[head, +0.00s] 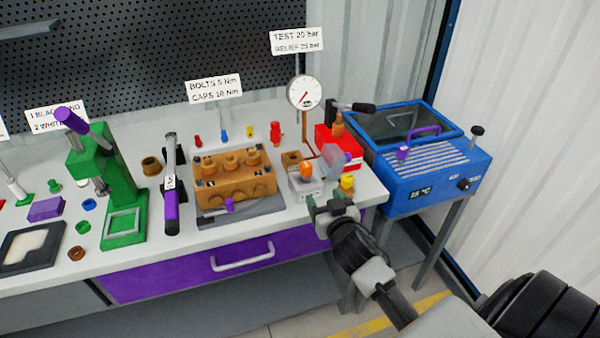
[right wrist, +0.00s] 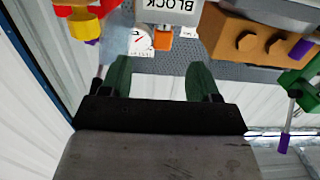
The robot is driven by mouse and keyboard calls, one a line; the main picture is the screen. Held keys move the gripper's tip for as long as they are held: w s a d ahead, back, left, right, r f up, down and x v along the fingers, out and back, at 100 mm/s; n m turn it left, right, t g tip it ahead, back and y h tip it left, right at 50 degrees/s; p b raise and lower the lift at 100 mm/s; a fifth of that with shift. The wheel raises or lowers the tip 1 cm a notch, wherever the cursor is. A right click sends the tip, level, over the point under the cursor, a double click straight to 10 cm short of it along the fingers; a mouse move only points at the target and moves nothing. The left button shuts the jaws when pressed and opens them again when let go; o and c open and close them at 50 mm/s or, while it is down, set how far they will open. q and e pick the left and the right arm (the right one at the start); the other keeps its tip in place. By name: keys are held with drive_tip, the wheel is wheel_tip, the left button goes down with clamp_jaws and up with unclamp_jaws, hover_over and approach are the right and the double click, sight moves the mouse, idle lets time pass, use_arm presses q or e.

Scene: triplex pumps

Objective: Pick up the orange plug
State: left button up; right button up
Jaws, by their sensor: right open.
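The orange plug (head: 306,169) stands on a small light-grey block (head: 304,187) near the right end of the bench. In the right wrist view, which looks upside down, the orange plug (right wrist: 162,42) shows against the block (right wrist: 168,10), whose face reads "BLOCK". My right gripper (head: 333,206) is open, in front of and a little right of the block in the head view. Its two green fingertips (right wrist: 160,80) stand wide apart in the wrist view, with the plug beyond them, roughly centred in the gap. Nothing is between the fingers. My left gripper is not in view.
A yellow part (head: 347,182) and a clear disc (head: 333,157) stand close right of the block. A brown pump body (head: 235,184) is to its left. A red unit (head: 338,148) and a pressure gauge (head: 304,92) are behind. A blue bath (head: 430,165) stands right.

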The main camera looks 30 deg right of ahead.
sight(308, 173)
drive_tip(key=w, duration=0.3)
drive_tip(key=w+r, duration=0.1)
drive_tip(key=w, duration=0.1)
drive_tip(key=shift+w+d+p, duration=0.25)
drive_tip(key=shift+d+p, duration=0.05)
drive_tip(key=shift+d, duration=0.1)
drive_tip(key=x, duration=0.5)
drive_tip(key=shift+w+f, duration=0.25)
drive_tip(key=shift+f, duration=0.1)
drive_tip(key=shift+s, duration=0.1)
drive_tip(key=c, duration=1.1)
drive_tip(key=shift+r+p, duration=0.1)
drive_tip(key=shift+p, duration=0.2)
